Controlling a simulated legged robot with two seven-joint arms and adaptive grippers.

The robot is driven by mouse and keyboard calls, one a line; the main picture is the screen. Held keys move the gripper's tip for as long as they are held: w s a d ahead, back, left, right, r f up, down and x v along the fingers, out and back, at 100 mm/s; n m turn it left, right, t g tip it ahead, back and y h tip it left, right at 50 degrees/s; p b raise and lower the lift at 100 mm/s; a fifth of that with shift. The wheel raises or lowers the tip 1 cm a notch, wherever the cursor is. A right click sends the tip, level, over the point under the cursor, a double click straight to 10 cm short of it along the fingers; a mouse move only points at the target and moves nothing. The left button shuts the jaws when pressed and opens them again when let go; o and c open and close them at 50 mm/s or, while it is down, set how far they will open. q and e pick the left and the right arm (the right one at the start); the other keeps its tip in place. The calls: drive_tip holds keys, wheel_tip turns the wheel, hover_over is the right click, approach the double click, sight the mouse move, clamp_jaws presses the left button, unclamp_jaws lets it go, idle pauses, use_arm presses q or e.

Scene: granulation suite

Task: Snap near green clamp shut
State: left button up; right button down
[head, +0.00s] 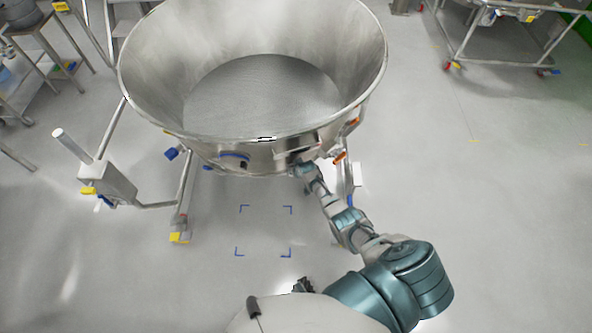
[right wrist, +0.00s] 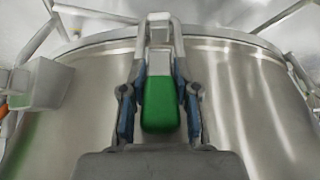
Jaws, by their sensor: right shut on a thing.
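The green clamp (right wrist: 160,105) shows in the right wrist view as a green grip on a metal lever, upright against the steel bowl's outer wall. Its metal loop reaches up to the bowl's rim. My right gripper (right wrist: 160,112) has one finger on each side of the green grip and is shut on it. In the head view my right gripper (head: 303,168) is at the near outer side of the large steel bowl (head: 150,70), below its rim. The green grip is hidden there.
The bowl stands on a wheeled frame with a post (head: 75,145) at left. Orange (head: 340,157) and blue (head: 235,156) handles sit on the bowl's near side. Blue corner marks (head: 287,209) lie on clear floor in front. A cart (head: 500,60) stands at the back right.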

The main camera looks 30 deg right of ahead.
drive_tip(key=shift+w+r, duration=0.4)
drive_tip(key=c, duration=1)
unclamp_jaws()
drive_tip(key=shift+o, duration=0.8)
drive_tip(key=shift+s+f, duration=0.15)
drive_tip(key=shift+f, duration=0.1)
drive_tip(key=shift+s, duration=0.1)
drive_tip(key=v, duration=1.1)
drive_tip(key=shift+r, duration=0.35)
drive_tip(key=shift+s, duration=0.15)
